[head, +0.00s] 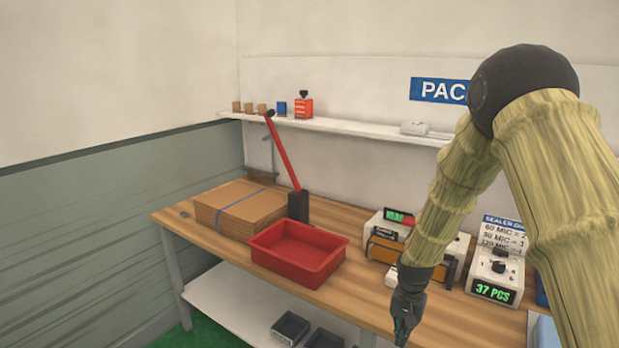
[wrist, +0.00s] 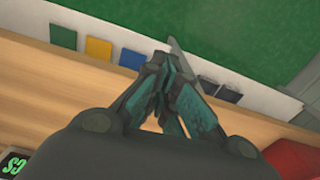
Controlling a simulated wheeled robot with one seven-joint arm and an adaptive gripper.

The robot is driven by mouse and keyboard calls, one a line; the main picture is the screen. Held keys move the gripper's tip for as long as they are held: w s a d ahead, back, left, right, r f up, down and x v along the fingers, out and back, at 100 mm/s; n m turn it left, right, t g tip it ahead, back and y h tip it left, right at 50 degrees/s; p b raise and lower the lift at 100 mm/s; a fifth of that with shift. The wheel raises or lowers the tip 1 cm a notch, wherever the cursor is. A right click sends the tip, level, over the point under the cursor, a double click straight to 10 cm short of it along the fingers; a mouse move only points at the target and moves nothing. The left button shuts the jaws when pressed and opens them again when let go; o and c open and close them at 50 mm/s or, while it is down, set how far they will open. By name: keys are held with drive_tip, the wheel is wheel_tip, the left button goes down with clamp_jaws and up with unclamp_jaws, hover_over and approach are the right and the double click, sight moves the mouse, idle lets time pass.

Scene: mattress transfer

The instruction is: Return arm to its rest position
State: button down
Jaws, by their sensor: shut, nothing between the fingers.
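My gripper (head: 402,332) hangs pointing down in front of the bench's front edge in the head view. My arm comes in from the right and bends down to it, in front of the bench. In the wrist view my gripper (wrist: 167,65) has its dark and teal fingers closed together with nothing between them. The wooden bench top (wrist: 60,75) shows below and behind the fingers.
The wooden bench (head: 355,285) carries an empty red tray (head: 300,278), flat cardboard (head: 235,205), a sealer with a red lever (head: 284,155), and a scale (head: 493,290). Dark bins (head: 290,328) stand on the white lower shelf. A wall shelf (head: 350,127) runs behind.

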drive_tip(key=s+a+f+n, duration=0.1)
drive_tip(key=s+f+n, duration=0.1)
drive_tip(key=s+f, duration=1.55)
drive_tip(key=s+f+n, duration=0.1)
drive_tip(key=s+f, duration=0.1)
drive_tip(key=s, duration=1)
drive_tip(key=s+a+f+n, duration=0.1)
drive_tip(key=s+f+n, duration=0.1)
drive_tip(key=s, duration=1.1)
drive_tip(key=shift+f+n, duration=0.3)
drive_tip(key=shift+f, duration=0.3)
